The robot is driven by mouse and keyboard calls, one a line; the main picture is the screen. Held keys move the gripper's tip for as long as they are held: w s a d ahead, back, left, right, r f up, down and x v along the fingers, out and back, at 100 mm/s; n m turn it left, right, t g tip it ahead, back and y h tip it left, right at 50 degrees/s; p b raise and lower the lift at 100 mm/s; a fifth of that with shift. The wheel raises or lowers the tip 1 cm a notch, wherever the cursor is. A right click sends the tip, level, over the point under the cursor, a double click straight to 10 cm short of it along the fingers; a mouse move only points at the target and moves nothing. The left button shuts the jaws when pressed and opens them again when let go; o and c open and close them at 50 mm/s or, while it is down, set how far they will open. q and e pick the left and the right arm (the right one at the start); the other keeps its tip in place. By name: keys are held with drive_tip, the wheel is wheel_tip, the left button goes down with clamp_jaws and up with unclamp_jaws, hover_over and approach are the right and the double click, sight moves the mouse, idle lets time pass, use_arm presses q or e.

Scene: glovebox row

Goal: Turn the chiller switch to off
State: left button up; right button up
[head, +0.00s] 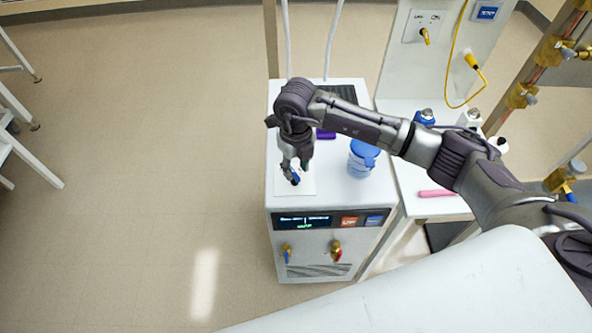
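The chiller (279,240) is a white box on the floor in the middle of the head view. Its front has a dark lit display (303,221), an orange label and a blue label beside it. My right gripper (294,172) points down over the chiller's top, near the left edge. Its fingertips are at a small blue and dark part (294,179) on a pale square plate (308,185). The gripper covers much of this part, so I cannot tell whether it is the switch, how it is turned, or whether the fingers touch it. My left gripper is out of view.
A blue-lidded container (362,160) stands on the chiller's top, right of the gripper. A purple item lies behind. Two brass fittings stick out of the front. A white bench (412,182) with bottles and a pink item (437,193) adjoins on the right.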

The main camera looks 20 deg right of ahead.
sight(296, 175)
wheel_tip(296, 175, up, 10)
drive_tip(key=shift+f, duration=0.15)
idle(0.8)
